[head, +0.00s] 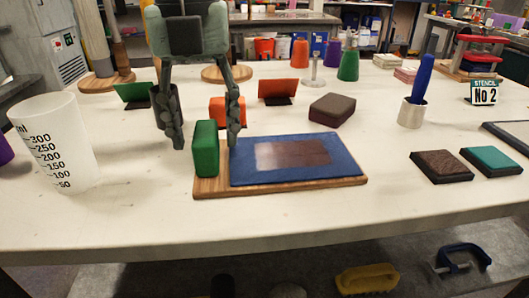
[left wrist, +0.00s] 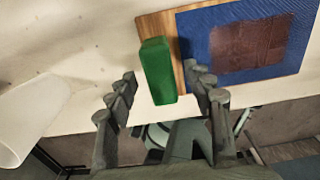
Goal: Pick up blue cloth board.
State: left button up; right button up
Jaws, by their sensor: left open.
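The blue cloth board (head: 340,170) lies flat on the white table, a wooden base with blue cloth and a brown patch on top. It also shows at the upper right of the left wrist view (left wrist: 281,63). A green block (head: 206,150) stands upright on the bare wood at its left end; it also shows in the left wrist view (left wrist: 158,72). My left gripper (head: 205,143) is open and empty, pointing down, one finger on each side of the green block in the picture. The right finger appears near the cloth's left edge; contact is unclear. My right gripper is out of view.
A clear measuring cup (head: 57,140) stands at the left. An orange block (head: 226,111) and a dark red block (head: 332,108) sit behind the board. Brown (head: 441,166) and teal (head: 492,161) pads lie right. The table's front strip is clear.

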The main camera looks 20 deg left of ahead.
pick_arm(q)
notch_tip(320, 180, down, 2)
jog(key=shift+f, duration=0.15)
jog(key=shift+w, duration=0.1)
grip_shut()
